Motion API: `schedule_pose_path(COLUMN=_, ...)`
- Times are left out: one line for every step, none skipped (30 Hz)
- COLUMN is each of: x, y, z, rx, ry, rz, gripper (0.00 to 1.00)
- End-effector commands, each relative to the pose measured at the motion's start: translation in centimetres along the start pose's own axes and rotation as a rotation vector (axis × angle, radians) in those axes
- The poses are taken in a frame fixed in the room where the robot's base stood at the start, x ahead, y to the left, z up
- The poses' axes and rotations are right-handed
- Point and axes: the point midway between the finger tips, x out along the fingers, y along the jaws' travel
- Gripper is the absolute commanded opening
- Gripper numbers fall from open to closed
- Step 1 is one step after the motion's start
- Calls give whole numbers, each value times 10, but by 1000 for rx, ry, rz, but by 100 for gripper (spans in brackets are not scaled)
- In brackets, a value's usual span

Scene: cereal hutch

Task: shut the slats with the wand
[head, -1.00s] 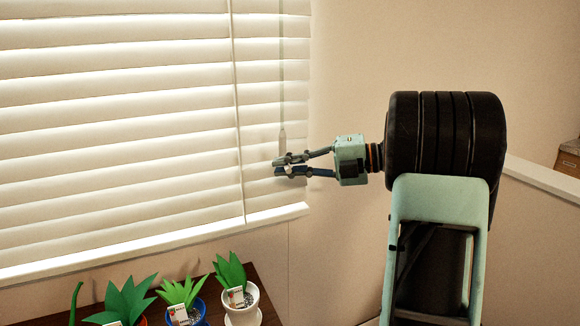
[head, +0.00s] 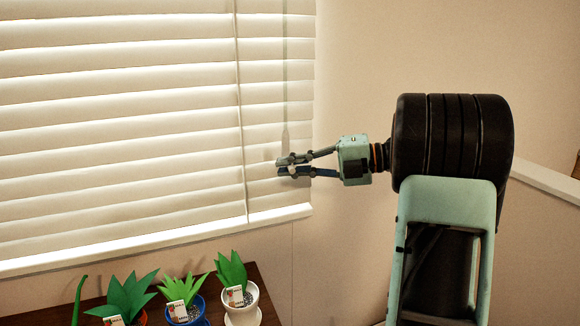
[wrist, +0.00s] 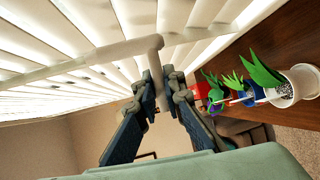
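The white window blind (head: 120,120) fills the left of the head view, its wide slats tilted, with bright and shaded bands. Its wand (head: 285,80) is a thin pale rod hanging near the blind's right edge. In the wrist view the wand (wrist: 100,57) is a thick beige rod that bends at a corner and runs down between my fingertips. My gripper (head: 284,166) reaches in from the right at the wand's lower end; it also shows in the wrist view (wrist: 160,88). Its fingers appear closed on the wand's bent end, which they partly hide.
Several potted plants (head: 240,300) stand on a dark wooden surface (head: 268,290) below the blind; it also shows at the right of the wrist view (wrist: 240,55). A white ledge (head: 550,182) runs along the wall at right. The wall beside the blind is clear.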

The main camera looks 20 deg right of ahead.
Motion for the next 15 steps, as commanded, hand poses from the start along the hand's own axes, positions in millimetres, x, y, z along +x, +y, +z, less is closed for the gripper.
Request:
schedule_pose_path(x=1, y=1, z=0, rx=-1, ry=3, rz=1, gripper=12)
schedule_pose_path(x=1, y=1, z=0, rx=-1, ry=3, rz=1, gripper=15)
schedule_pose_path(x=1, y=0, z=0, rx=-1, ry=2, rz=1, gripper=20)
schedule_pose_path(x=1, y=0, z=0, rx=-1, ry=2, rz=1, gripper=23)
schedule_pose_path(x=1, y=0, z=0, rx=-1, ry=2, rz=1, gripper=26)
schedule_pose_path(x=1, y=0, z=0, rx=-1, ry=2, rz=1, gripper=27)
schedule_pose_path(x=1, y=0, z=0, rx=-1, ry=1, rz=1, gripper=27)
schedule_pose_path(x=0, y=0, z=0, rx=-1, ry=1, rz=1, gripper=27)
schedule_pose_path(x=0, y=0, z=0, rx=-1, ry=1, rz=1, gripper=27)
schedule_pose_path(x=0, y=0, z=0, rx=0, ry=1, rz=1, gripper=27)
schedule_pose_path(x=0, y=0, z=0, rx=0, ry=1, rz=1, gripper=27)
schedule_pose_path(x=0, y=0, z=0, rx=0, ry=1, rz=0, gripper=27)
schedule_pose_path(x=0, y=0, z=0, rx=0, ry=1, rz=0, gripper=27)
schedule_pose_path(x=-1, y=0, z=0, rx=0, ry=0, rz=0, gripper=27)
schedule_pose_path(x=-3, y=0, z=0, rx=0, ry=-1, rz=0, gripper=27)
